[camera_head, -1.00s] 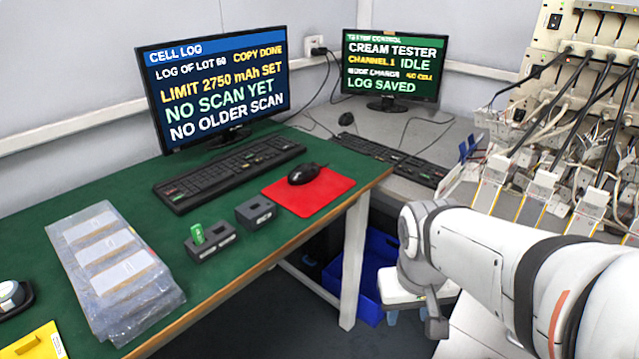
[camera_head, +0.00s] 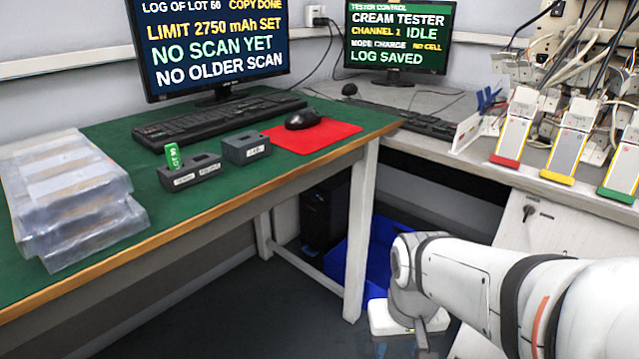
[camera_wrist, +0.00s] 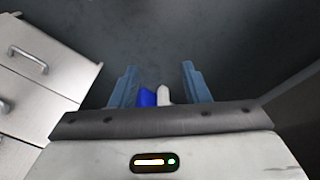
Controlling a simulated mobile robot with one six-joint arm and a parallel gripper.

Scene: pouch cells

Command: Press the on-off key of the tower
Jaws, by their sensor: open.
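The black computer tower (camera_head: 323,218) stands on the floor in the shade under the green desk, left of a blue bin. Its on-off key is too small and dark to make out. My arm comes in from the lower right in the head view, its end in front of the blue bin and right of the tower. My gripper (camera_wrist: 160,80) is open in the wrist view, its two blue-grey fingers apart over dark floor. A small blue shape and a pale shape show between their bases; I cannot tell what they are. The tower is not recognisable in the wrist view.
The desk's white front leg (camera_head: 360,235) stands between the tower and my arm. The blue bin (camera_head: 377,250) is behind my wrist. A grey bench (camera_head: 480,153) with drawers is at right. Dark floor (camera_head: 240,310) in front of the desk is clear.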

